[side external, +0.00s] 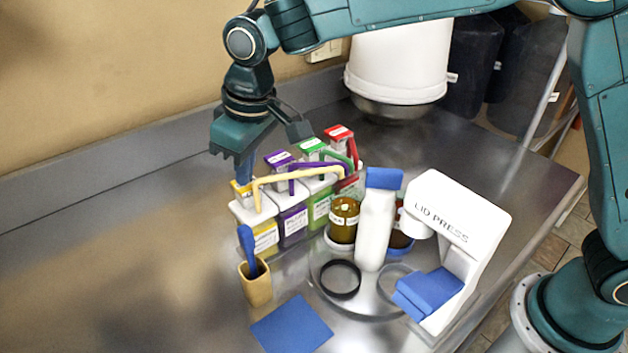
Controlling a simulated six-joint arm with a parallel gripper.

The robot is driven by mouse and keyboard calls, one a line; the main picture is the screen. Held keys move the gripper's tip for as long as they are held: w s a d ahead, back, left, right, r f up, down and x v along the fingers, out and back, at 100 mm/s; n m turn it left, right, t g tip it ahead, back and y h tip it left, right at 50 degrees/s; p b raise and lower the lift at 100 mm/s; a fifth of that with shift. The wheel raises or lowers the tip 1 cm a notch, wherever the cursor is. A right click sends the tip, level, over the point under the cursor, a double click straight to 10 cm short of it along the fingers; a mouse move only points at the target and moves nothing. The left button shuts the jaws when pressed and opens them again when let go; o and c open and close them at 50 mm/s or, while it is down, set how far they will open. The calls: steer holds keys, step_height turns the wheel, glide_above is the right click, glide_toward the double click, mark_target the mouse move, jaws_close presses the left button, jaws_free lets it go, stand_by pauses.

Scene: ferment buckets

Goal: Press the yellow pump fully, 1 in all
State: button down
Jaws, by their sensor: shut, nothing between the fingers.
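The yellow pump (242,193) stands on the nearest white-topped bottle, with a yellow label (265,238) on the front. Its long pale yellow spout (290,177) reaches right and bends down at its end. My gripper (244,180) is shut and empty, pointing down over the yellow pump head. Its fingertips are at the head's top and partly cover it; I cannot tell if they press on it. The purple pump (279,158), green pump (311,146) and red pump (339,133) stand in a row behind, on their own bottles.
A tan cup (257,288) with a blue-handled tool stands in front. A blue mat (291,325) lies nearby. A white lid press (455,225), brown jars (343,219), a white bottle (375,230) and a black ring (340,279) are to the right. The counter's left side is clear.

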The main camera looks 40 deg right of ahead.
steer(key=shift+r, duration=1.7)
steer(key=shift+r, duration=0.1)
step_height(320, 180, up, 6)
steer(key=shift+f, duration=0.1)
stand_by(0.8)
steer(key=shift+d, duration=0.1)
